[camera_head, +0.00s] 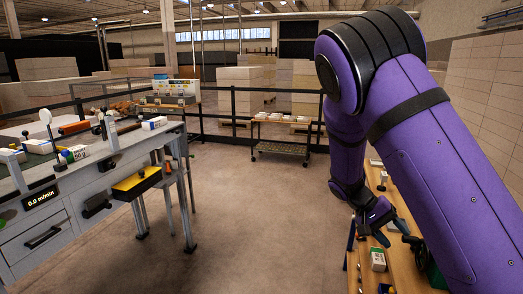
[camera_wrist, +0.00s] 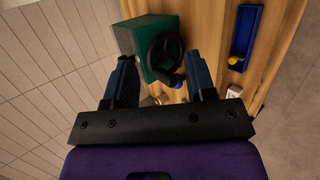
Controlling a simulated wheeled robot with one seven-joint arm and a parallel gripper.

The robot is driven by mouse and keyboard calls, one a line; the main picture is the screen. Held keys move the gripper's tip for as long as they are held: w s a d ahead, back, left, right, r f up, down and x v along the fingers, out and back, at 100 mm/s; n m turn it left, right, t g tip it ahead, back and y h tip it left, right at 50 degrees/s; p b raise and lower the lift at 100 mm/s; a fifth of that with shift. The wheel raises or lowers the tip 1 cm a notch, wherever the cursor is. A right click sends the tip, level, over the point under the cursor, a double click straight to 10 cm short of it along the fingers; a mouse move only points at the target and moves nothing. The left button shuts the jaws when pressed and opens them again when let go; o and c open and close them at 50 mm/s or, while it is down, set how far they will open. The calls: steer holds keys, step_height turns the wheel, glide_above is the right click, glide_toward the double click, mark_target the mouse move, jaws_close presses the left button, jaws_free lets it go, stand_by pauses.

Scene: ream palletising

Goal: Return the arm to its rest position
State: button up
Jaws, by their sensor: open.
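My purple arm stretches down the right side of the head view. My gripper (camera_head: 376,222) hangs over the wooden bench (camera_head: 401,262) at the right. In the wrist view my gripper (camera_wrist: 160,85) points down with its two dark fingers apart and nothing held between them. Beyond the fingertips, a green box (camera_wrist: 135,35) and a black ring-shaped thing (camera_wrist: 158,58) show on the bench. The gap between the fingers and these things is hard to judge. My arm hides part of the bench in the head view.
A small white and green carton (camera_head: 377,260) stands on the bench. A blue tray (camera_wrist: 243,38) lies near the bench edge. A grey conveyor table (camera_head: 80,180) with tools stands at the left. A low cart (camera_head: 283,135) is at the back. The floor between is clear.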

steer(key=s+a+r+n+t+y, duration=0.2)
steer(key=s+r+t+y, duration=0.2)
steer(key=s+r, duration=0.8)
steer(key=s+a+r+n+t+y, duration=0.2)
steer(key=s+r+t+y, duration=0.2)
steer(key=s+r+t, duration=0.3)
steer(key=s+r, duration=0.5)
steer(key=shift+s+y, duration=0.3)
steer(key=shift+s, duration=0.1)
steer(key=shift+r, duration=0.1)
